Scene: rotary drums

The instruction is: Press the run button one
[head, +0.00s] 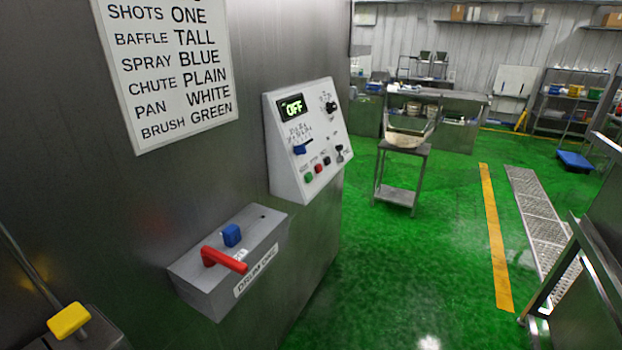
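A white control panel (284,165) is mounted on the steel drum housing near the middle of the head view. Its display (292,107) reads OFF. Low on its face are a green button (308,178), a red button (318,168) and a dark button (327,160) in a row. Their labels are too small to read, so I cannot tell which is marked run. Above them are a blue selector (300,148) and a black knob (331,106). A grey box (205,292) below is labelled DRUM ONE. Neither of my grippers is in view.
The grey box carries a red handle (224,261) and a blue knob (232,235), below and left of the panel. A yellow-handled lever (69,320) is at lower left. A small steel stand (400,150) is behind right. Green floor in front is clear.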

